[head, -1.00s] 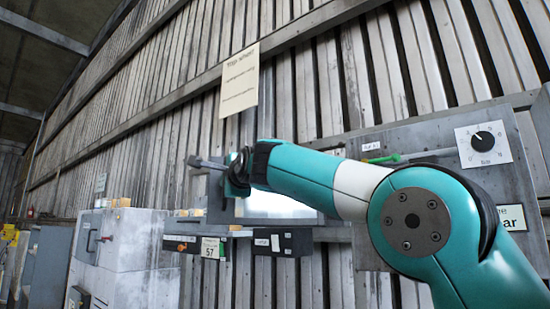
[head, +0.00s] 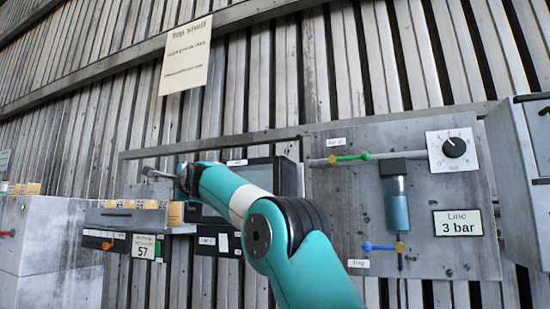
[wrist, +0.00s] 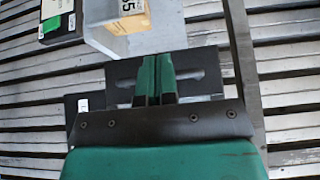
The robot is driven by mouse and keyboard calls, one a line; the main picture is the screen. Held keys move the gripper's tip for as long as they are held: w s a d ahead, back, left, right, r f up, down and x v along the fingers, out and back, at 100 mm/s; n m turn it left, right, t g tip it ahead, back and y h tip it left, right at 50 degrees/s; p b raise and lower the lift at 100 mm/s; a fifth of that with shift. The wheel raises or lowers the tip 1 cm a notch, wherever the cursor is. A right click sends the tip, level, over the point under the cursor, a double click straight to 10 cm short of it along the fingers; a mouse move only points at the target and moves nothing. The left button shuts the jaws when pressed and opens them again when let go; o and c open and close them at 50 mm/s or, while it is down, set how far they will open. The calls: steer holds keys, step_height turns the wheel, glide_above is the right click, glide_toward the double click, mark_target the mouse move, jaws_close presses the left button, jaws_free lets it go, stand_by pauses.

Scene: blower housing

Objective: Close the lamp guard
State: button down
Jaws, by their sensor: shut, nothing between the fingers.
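I cannot pick out a lamp guard for certain in either view. A dark-framed panel (head: 285,178) on the wall stands partly hidden behind my arm in the head view; I cannot tell whether it belongs to the lamp. In the wrist view my gripper (wrist: 154,62) has its two green fingers together, with nothing between them. In the head view the end of my arm is at the left of the dark panel, above the small labelled boxes, and the fingertips are unclear.
A board on the right carries a dial (head: 453,148), a blue cylinder (head: 397,210), a green-handled valve (head: 352,157) and a blue-handled valve (head: 380,247). A grey cabinet (head: 520,150) stands at the right edge. A numbered bin (wrist: 122,30) is beyond my fingers. A paper notice (head: 186,55) hangs above.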

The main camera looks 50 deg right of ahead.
steer(key=shift+w+d, duration=0.7)
steer(key=shift+d, duration=0.2)
steer(key=shift+d, duration=0.1)
steer(key=s+a+b, duration=0.2)
steer(key=a, duration=0.4)
steer(key=s+a+b, duration=0.2)
steer(key=a+b, duration=0.1)
steer(key=a, duration=0.4)
steer(key=shift+s, duration=0.35)
